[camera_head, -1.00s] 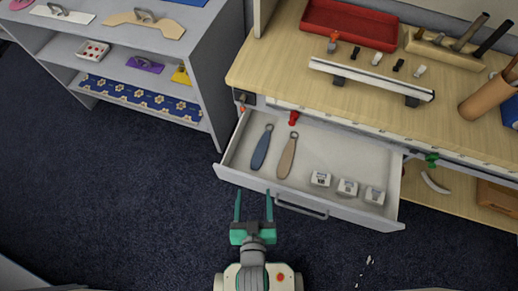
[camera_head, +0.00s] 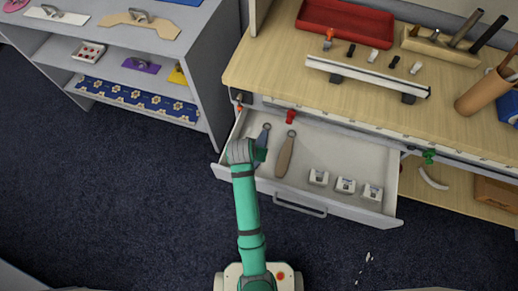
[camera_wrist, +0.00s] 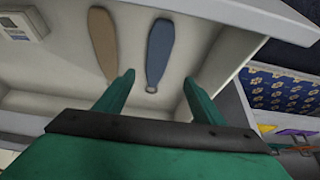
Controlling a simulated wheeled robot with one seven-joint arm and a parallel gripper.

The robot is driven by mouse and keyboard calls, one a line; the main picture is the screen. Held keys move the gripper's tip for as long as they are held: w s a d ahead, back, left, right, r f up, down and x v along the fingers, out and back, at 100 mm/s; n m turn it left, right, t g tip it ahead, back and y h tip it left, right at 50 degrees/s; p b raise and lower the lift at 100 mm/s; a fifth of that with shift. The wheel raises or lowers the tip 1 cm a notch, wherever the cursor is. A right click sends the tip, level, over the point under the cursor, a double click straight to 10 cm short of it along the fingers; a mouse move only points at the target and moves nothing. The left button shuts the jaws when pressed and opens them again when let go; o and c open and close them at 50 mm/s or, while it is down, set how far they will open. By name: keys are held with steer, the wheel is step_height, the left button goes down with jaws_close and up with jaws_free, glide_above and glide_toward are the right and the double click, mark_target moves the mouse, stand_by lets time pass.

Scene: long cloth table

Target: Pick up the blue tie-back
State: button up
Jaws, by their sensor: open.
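The blue tie-back (camera_head: 264,136) lies in the left part of the open drawer, with a small ring at its far end. In the head view my arm hides its near part. In the wrist view the whole blue tie-back (camera_wrist: 160,48) shows, its narrow ring end towards my fingers. My gripper (camera_wrist: 157,79) is open and empty, with its fingertips to either side of the ring end in the picture. It appears to be above the drawer floor; the exact gap cannot be told. In the head view my wrist mostly covers the gripper.
A tan tie-back (camera_head: 285,154) lies close to the right of the blue one. Several small white blocks (camera_head: 345,185) sit in the drawer's right part. The drawer's walls and front handle (camera_head: 300,205) surround the space. The workbench top (camera_head: 280,62) overhangs behind; a grey shelf (camera_head: 205,70) stands left.

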steer(key=g, duration=0.1)
glide_toward(260, 145)
steer(key=f, duration=0.1)
steer(key=s+a+f, duration=0.1)
steer(key=shift+f, duration=0.35)
steer(key=x, duration=0.4)
steer(key=shift+d, duration=0.35)
steer(key=shift+w+f, duration=0.15)
steer(key=shift+f, duration=0.2)
steer(key=shift+d+m, duration=0.15)
steer(key=shift+m, duration=0.15)
steer(key=shift+c, duration=0.4)
steer(key=c, duration=1.1)
